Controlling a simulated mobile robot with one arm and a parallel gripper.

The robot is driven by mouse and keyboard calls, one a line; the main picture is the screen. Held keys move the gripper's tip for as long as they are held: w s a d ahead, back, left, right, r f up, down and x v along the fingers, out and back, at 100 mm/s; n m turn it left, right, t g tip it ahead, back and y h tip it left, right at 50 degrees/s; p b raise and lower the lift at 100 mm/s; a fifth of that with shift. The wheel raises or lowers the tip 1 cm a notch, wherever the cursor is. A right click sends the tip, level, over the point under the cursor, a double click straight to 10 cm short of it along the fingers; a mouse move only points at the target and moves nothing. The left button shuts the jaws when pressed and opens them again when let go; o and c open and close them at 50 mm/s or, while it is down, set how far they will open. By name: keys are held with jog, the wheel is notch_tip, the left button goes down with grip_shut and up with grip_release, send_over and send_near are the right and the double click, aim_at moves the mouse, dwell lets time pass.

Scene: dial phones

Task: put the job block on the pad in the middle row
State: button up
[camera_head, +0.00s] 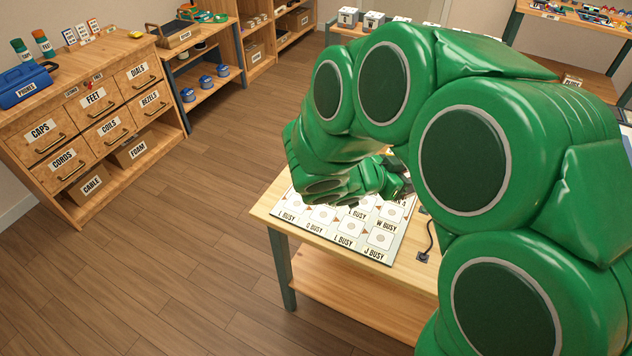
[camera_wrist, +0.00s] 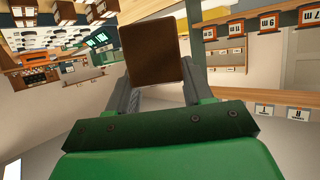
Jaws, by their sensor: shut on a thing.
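A brown block (camera_wrist: 156,52), which I take to be the job block, is between the two grey fingers of my gripper (camera_wrist: 158,82) in the wrist view. The gripper is shut on it. No lettering shows on its visible face. In the head view my gripper (camera_head: 398,182) is over the far part of a white board (camera_head: 388,259), mostly hidden by my green arm; I cannot see the block there. The board has rows of pale square pads with round marks, labelled with a letter and BUSY. The near rows show; the far part is covered by my arm.
The board lies on a wooden table (camera_head: 264,212), with a black cable (camera_head: 428,240) to its right. A drawer cabinet (camera_head: 88,120) and a shelf with blue tins (camera_head: 206,82) stand at left. White boxes (camera_head: 348,17) stand behind my arm. Open floor lies left of the table.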

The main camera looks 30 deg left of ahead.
jog(key=s+a+n+t+y, duration=0.1)
jog(key=s+a+n+y, duration=0.15)
jog(key=a, duration=0.35)
jog(key=s+a+f+n+t+y, duration=0.1)
jog(key=s+a+n+y, duration=0.15)
jog(key=a, duration=0.35)
jog(key=s+a+n+t+y, duration=0.1)
jog(key=s+a+n+y, duration=0.15)
jog(key=a, duration=0.35)
jog(key=shift+y, duration=0.35)
jog(key=w+a+f, duration=0.6)
jog(key=w, duration=0.1)
jog(key=w+a+f, duration=0.3)
jog(key=w, duration=0.1)
jog(key=shift+f, duration=0.25)
jog(key=shift+w+a+f, duration=0.15)
jog(key=shift+w+f, duration=0.1)
jog(key=shift+f, duration=1.6)
jog(key=shift+f, duration=0.15)
